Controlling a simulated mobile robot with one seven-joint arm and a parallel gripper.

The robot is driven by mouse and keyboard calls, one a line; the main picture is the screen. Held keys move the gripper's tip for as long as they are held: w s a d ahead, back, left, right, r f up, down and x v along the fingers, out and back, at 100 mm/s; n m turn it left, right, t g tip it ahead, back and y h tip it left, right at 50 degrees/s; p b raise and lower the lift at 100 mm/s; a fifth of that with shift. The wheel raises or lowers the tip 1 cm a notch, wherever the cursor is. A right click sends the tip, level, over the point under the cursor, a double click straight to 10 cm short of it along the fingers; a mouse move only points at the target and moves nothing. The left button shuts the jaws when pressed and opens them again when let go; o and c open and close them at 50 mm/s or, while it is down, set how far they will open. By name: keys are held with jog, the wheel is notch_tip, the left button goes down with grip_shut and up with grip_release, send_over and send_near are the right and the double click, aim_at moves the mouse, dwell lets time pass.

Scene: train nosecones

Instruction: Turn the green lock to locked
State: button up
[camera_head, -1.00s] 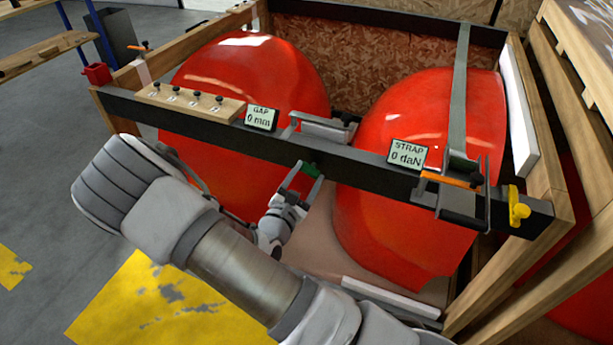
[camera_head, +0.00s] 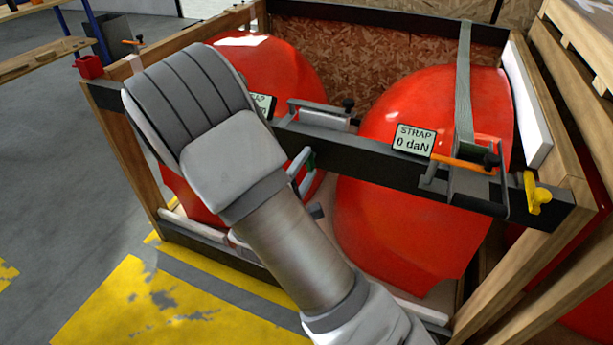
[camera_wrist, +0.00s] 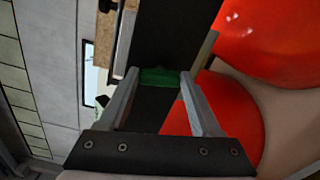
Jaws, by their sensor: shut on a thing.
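The green lock (camera_head: 311,161) is a small green piece on the front side of the dark crossbar, between the two red nosecones. In the head view it shows as a narrow upright strip beside a finger. In the wrist view the green lock (camera_wrist: 160,76) lies between the tips of my gripper (camera_wrist: 160,84), which is shut on it. In the head view my gripper (camera_head: 301,163) is mostly hidden behind my forearm. I cannot read any locked mark on the lock.
The dark crossbar (camera_head: 365,167) spans the wooden crate's front. The left nosecone (camera_head: 285,80) and right nosecone (camera_head: 410,240) sit behind and below it. A STRAP display (camera_head: 414,141) reads 0 daN.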

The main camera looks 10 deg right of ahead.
jog(key=shift+f+m+b, duration=0.1)
jog(key=shift+m+b, duration=1.1)
jog(key=shift+b, duration=0.25)
jog(key=o, duration=1.4)
jog(key=p+v, duration=0.1)
jog(key=v, duration=1.6)
jog(key=shift+s+a, duration=0.1)
jog(key=shift+s, duration=0.05)
